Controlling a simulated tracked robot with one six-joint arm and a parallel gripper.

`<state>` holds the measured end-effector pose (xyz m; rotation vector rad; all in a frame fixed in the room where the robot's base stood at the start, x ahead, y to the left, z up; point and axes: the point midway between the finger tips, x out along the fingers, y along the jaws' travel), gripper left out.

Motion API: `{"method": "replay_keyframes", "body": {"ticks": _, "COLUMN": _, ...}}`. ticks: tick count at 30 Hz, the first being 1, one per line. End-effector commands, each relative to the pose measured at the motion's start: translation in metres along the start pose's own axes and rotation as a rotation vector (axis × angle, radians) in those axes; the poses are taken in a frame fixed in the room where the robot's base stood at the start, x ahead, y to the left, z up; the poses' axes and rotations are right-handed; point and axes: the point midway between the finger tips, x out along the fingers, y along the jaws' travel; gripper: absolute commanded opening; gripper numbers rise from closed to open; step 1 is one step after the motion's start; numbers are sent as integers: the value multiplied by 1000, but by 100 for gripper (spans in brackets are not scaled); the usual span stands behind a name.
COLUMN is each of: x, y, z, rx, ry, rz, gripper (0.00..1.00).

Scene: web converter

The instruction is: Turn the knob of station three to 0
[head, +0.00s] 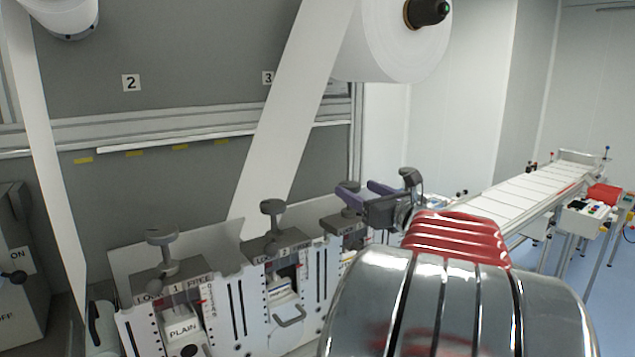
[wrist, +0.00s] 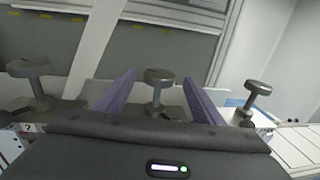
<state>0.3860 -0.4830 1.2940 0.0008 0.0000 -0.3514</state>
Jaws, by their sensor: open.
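The knob of station three (wrist: 160,77) is a grey T-shaped knob on a short stem. In the wrist view it stands upright between my gripper's two purple fingers. My gripper (wrist: 158,80) is open, one finger on each side of the knob; I cannot tell whether either touches it. In the head view my gripper (head: 358,189) is over the third station (head: 347,240), and its fingers partly hide the knob. I cannot read the setting of this knob.
Station one's knob (head: 162,236) and station two's knob (head: 272,208) stand to the left. Another knob (wrist: 258,89) is to the right in the wrist view. A paper web (head: 290,120) runs down behind the stations from a large roll (head: 392,40). A conveyor (head: 525,195) extends right.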

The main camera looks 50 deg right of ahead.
Motion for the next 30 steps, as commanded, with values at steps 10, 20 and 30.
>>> {"method": "replay_keyframes", "body": {"ticks": 10, "x": 55, "y": 0, "z": -1, "rx": 1, "ry": 1, "rz": 2, "gripper": 62}}
{"method": "replay_keyframes", "body": {"ticks": 20, "x": 85, "y": 0, "z": 0, "rx": -1, "ry": 1, "rz": 0, "gripper": 62}}
{"method": "replay_keyframes", "body": {"ticks": 30, "x": 86, "y": -1, "z": 0, "rx": -1, "ry": 0, "rz": -2, "gripper": 58}}
